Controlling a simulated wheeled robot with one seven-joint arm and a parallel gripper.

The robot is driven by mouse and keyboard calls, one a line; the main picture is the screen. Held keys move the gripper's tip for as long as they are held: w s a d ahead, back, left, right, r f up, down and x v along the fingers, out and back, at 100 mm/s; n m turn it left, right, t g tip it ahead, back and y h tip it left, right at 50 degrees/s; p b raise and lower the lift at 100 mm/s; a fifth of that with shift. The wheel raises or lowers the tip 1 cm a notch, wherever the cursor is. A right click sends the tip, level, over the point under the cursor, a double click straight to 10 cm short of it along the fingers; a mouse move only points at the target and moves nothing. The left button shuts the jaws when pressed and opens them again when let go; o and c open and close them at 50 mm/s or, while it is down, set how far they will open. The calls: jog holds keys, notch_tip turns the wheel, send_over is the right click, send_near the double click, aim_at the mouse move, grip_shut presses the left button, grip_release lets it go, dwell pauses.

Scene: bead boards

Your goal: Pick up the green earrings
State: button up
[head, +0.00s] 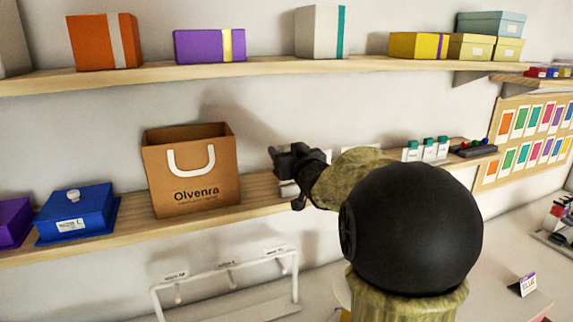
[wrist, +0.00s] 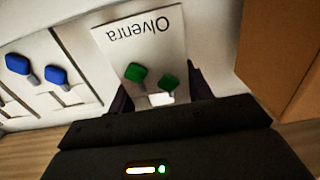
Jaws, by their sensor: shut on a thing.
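The green earrings (wrist: 136,72) are two green square pieces on a white card (wrist: 140,38) printed "Olvenra", which appears upside down in the wrist view. My gripper (wrist: 161,96) is shut on the card's near edge, with one dark finger on each side. In the head view my gripper (head: 290,163) is just right of the brown paper bag, at about the height of the middle shelf. The earrings cannot be made out in the head view. Whether the card still touches the shelf is unclear.
Blue earrings (wrist: 55,75) on white cards are left of the held card in the wrist view. The brown Olvenra bag (head: 190,178) and a blue box (head: 76,212) stand on the middle shelf. The upper shelf (head: 270,68) holds several boxes. A white rack (head: 230,266) is below.

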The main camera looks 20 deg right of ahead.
notch_tip(320, 180, up, 7)
jog(key=shift+p, duration=0.3)
dwell(1.1)
